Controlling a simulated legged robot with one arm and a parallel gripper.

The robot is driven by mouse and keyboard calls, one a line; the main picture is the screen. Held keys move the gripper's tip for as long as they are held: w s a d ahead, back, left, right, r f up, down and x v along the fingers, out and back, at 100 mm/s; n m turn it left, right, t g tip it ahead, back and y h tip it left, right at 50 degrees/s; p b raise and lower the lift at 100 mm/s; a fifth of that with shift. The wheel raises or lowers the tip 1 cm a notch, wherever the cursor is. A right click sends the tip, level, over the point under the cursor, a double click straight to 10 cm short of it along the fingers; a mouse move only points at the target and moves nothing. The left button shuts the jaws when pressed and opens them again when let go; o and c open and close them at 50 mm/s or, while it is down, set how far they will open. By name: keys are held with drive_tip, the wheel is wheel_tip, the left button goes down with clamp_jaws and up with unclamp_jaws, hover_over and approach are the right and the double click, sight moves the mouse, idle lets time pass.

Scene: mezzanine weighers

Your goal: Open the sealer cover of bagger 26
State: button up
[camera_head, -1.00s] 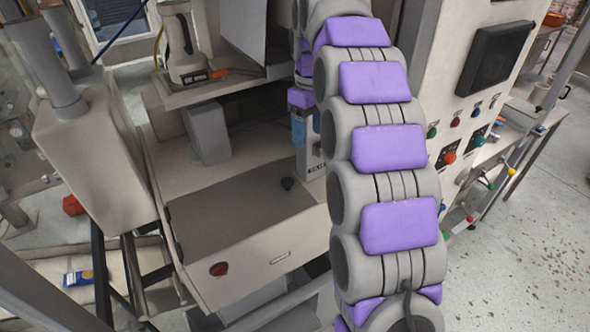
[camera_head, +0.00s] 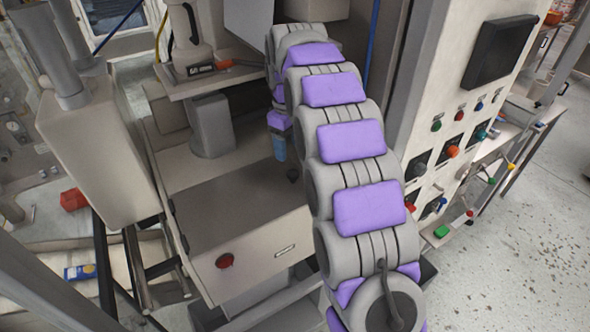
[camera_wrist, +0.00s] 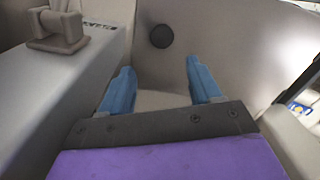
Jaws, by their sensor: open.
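A beige machine box with a dark grey top (camera_head: 225,205) stands at the centre of the head view; I take this top for the sealer cover. A small black knob (camera_head: 293,175) shows near its right end, and a round black knob (camera_wrist: 161,36) on a beige panel shows in the wrist view. My gripper (camera_wrist: 158,72) is open, its two blue fingers apart and empty. The knob lies beyond the fingertips, between them in the picture, and not touched. In the head view one blue finger (camera_head: 279,148) hangs just above and left of the knob; my arm hides the rest.
A control panel (camera_head: 450,150) with several buttons and a dark screen stands at right. A shelf (camera_head: 215,85) with a grey device is above the box. In the wrist view a grey block (camera_wrist: 60,90) with a bracket is close left of the fingers. Bare floor lies at right.

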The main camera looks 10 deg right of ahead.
sight(292, 172)
drive_tip(key=a+f, duration=0.1)
drive_tip(key=s+a+f, duration=0.1)
drive_tip(key=shift+a+f, duration=0.3)
drive_tip(key=shift+f, duration=0.05)
drive_tip(key=d+f, duration=0.2)
drive_tip(key=d, duration=0.1)
drive_tip(key=d+f, duration=0.1)
drive_tip(key=f, duration=0.1)
drive_tip(key=shift+s+d+f, duration=0.1)
drive_tip(key=shift+s+d, duration=0.2)
drive_tip(key=shift+s+f, duration=0.15)
drive_tip(key=shift+w+a+f, duration=0.35)
drive_tip(key=shift+a, duration=0.1)
drive_tip(key=shift+s+a+r, duration=0.1)
drive_tip(key=shift+a+r, duration=0.05)
drive_tip(key=shift+a, duration=0.4)
drive_tip(key=shift+s+a, duration=0.1)
drive_tip(key=shift+c, duration=0.8)
drive_tip(key=shift+d, duration=0.6)
drive_tip(key=c, duration=0.5)
drive_tip(key=shift+a, duration=0.2)
clamp_jaws()
